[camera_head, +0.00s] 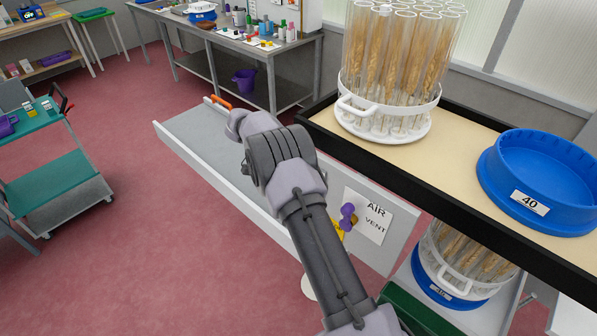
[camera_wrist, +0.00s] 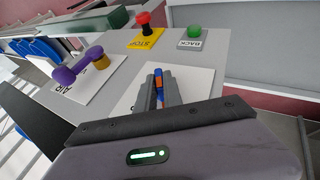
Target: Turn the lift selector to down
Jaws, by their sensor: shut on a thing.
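In the wrist view a small blue and orange selector (camera_wrist: 158,73) stands on a white plate whose lettering I cannot read. My gripper (camera_wrist: 158,90) is shut on it, with the fingers on either side. Which position the selector points to cannot be told, as the fingers and gripper body cover much of the plate. In the head view my arm hides the gripper and selector; the arm reaches over the grey panel (camera_head: 405,235) on the side of the bench.
Beside the selector are a purple air vent handle (camera_wrist: 78,66), a red stop button (camera_wrist: 144,20) on a yellow plate and a green back button (camera_wrist: 194,32). A rack of wheat tubes (camera_head: 385,135) and a blue ring (camera_head: 545,165) marked 40 stand on the bench at right.

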